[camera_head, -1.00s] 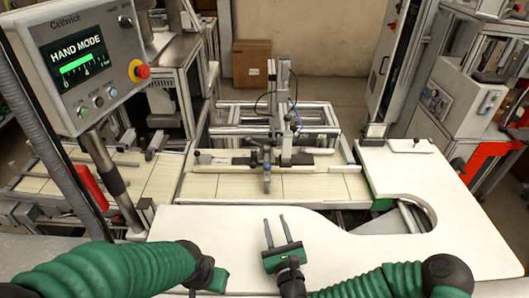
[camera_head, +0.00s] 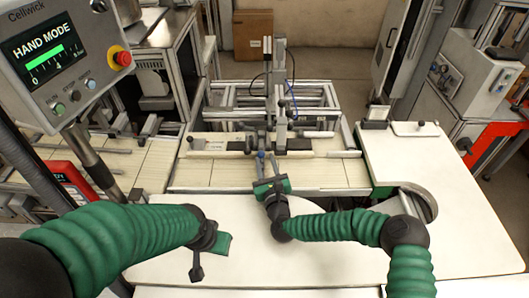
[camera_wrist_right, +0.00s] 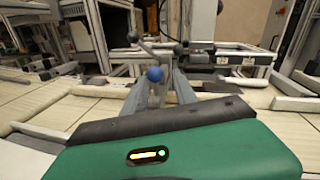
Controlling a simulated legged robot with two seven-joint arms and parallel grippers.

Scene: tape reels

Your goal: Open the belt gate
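The belt gate shows as a bar-and-clamp assembly (camera_head: 235,146) lying across the pale belt, with an upright post behind it. In the right wrist view, a blue ball knob (camera_wrist_right: 154,74) stands in front of the assembly, between my fingers or close by the left one. Dark knobs on levers (camera_wrist_right: 133,36) stand behind it. My right gripper (camera_head: 267,158) points forward at the near side of the gate; its fingers look apart, and contact with the knob cannot be told. My left gripper (camera_head: 222,243) is low over the white table, its fingers not clearly visible.
A white table (camera_head: 440,180) with a curved cut-out fills the front and right. A control panel (camera_head: 60,60) reading HAND MODE hangs at the left on a post. A metal frame (camera_head: 320,100) stands behind the belt. The white table's front middle is clear.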

